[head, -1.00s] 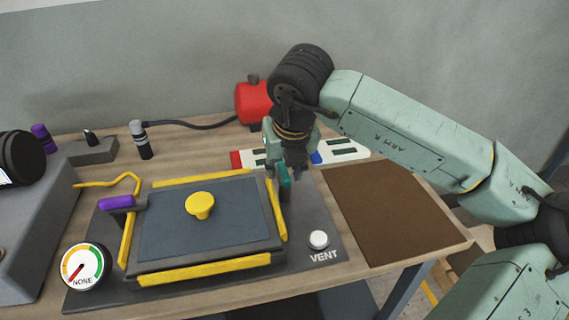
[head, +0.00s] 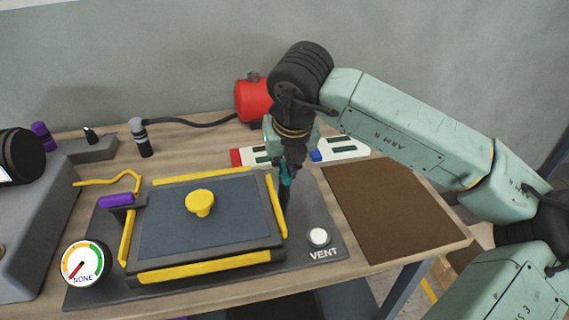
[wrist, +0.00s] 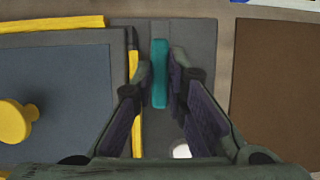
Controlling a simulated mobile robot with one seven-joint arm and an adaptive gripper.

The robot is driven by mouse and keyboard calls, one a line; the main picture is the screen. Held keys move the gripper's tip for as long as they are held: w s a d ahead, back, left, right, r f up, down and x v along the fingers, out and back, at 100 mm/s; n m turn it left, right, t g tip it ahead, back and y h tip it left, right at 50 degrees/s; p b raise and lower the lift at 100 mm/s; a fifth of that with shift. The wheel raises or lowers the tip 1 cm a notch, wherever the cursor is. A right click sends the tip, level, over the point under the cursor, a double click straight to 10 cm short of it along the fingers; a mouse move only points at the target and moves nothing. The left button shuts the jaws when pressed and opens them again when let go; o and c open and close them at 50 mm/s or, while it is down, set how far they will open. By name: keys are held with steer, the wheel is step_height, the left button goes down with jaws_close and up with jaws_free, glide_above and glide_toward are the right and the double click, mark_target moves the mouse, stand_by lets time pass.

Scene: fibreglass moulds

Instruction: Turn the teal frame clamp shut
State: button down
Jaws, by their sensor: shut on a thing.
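The teal frame clamp (wrist: 160,72) stands at the right edge of the framed mould, its handle running lengthwise up the wrist view. My gripper (wrist: 158,90) is shut on it, with one finger on each side. In the head view a small part of the clamp (head: 286,173) shows at my gripper's fingers (head: 288,185); the rest is hidden behind them. The frame holds a dark blue-grey panel (head: 165,230) with a yellow knob (head: 200,203) and yellow edge strips. A purple clamp (head: 116,201) sits at the frame's left corner.
A white VENT button (head: 318,237) is on the base plate right of the frame. A gauge (head: 82,264) reading NONE is at front left. A brown board (head: 393,210) lies at right. A red tank (head: 253,101) and a white strip (head: 345,150) are behind my gripper.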

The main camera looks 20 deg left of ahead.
steer(key=shift+f+n+b, duration=0.15)
steer(key=shift+n+b, duration=0.25)
steer(key=shift+b, duration=0.15)
steer(key=shift+f+n+g+y+b, duration=0.1)
steer(key=shift+n+g+y+b, duration=0.3)
steer(key=shift+n+b, duration=0.6)
steer(key=n+g+b, duration=0.1)
steer(key=n, duration=0.1)
steer(key=n+y+b, duration=0.1)
steer(key=n, duration=0.2)
steer(key=shift+r+g, duration=0.2)
steer(key=shift+g, duration=0.2)
steer(key=n+g, duration=0.1)
steer(key=n, duration=0.1)
steer(key=n+g, duration=0.1)
steer(key=n, duration=0.2)
steer(key=shift+s+a+r+n, duration=0.1)
steer(key=shift+n, duration=0.2)
steer(key=shift+n+g, duration=0.8)
steer(key=shift+n, duration=1.2)
steer(key=shift+h, duration=0.3)
steer(key=c, duration=1.6)
jaws_free()
